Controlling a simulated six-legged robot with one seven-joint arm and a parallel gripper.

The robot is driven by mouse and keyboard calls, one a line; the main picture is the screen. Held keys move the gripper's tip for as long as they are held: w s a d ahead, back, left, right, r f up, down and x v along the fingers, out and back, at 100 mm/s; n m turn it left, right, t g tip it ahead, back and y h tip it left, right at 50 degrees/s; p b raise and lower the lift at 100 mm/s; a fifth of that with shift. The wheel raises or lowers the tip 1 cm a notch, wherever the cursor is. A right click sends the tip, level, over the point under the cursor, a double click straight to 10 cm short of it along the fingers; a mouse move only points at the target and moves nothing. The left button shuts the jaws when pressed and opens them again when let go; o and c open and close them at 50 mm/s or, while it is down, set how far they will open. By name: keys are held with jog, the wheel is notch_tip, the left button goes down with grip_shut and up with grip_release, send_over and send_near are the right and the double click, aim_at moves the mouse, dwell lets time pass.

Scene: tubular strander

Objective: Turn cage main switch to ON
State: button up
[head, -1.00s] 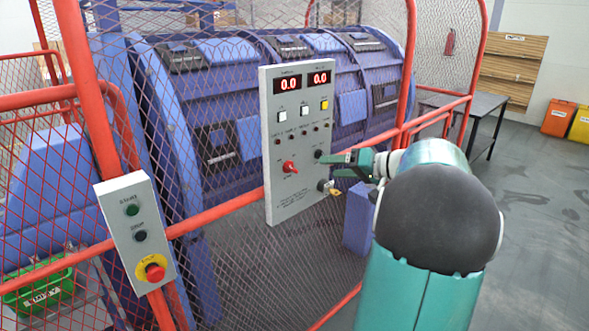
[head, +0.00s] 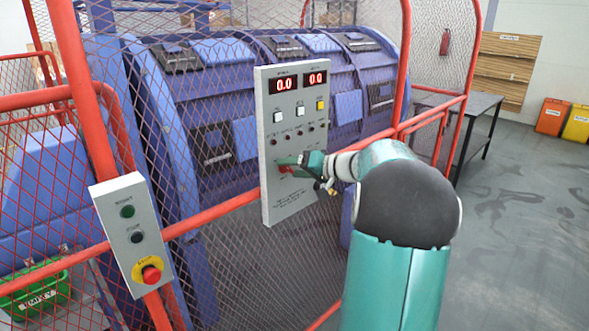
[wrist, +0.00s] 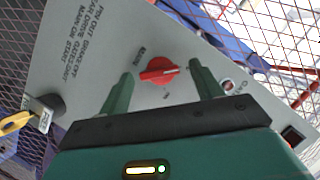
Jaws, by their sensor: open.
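The cage main switch is a red rotary knob (wrist: 162,70) on the grey control panel (wrist: 100,45), with "MAIN" and "ON" lettering beside it. In the wrist view its white pointer line points right, towards the right finger, not at the "ON" lettering below it. My gripper (wrist: 160,88) is open, with one green finger on each side of the knob and visible gaps between.
A key with a yellow tag (wrist: 15,122) sticks out of the panel beside my gripper. A station with a red emergency button (head: 151,274) stands left on the red-framed mesh fence. A table (head: 470,105) stands right; floor there is clear.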

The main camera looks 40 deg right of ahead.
jog(key=c, duration=1)
jog(key=shift+m, duration=0.3)
jog(key=m+y, duration=0.1)
jog(key=m, duration=0.1)
jog(key=m+t+y, duration=0.1)
jog(key=m, duration=0.1)
jog(key=m+t, duration=0.1)
jog(key=m, duration=0.1)
jog(key=shift+d+f+m+y, duration=0.15)
jog(key=shift+f+m+y, duration=0.25)
jog(key=m+t, duration=0.2)
jog(key=m, duration=0.2)
jog(key=shift+f, duration=0.2)
jog(key=shift+f+m+t+h, duration=0.15)
jog(key=shift+m+t, duration=0.4)
jog(key=shift+m, duration=0.9)
jog(key=shift+r+m+t+h, duration=0.1)
jog(key=shift+m+t+h, duration=0.3)
jog(key=shift+m, duration=1.05)
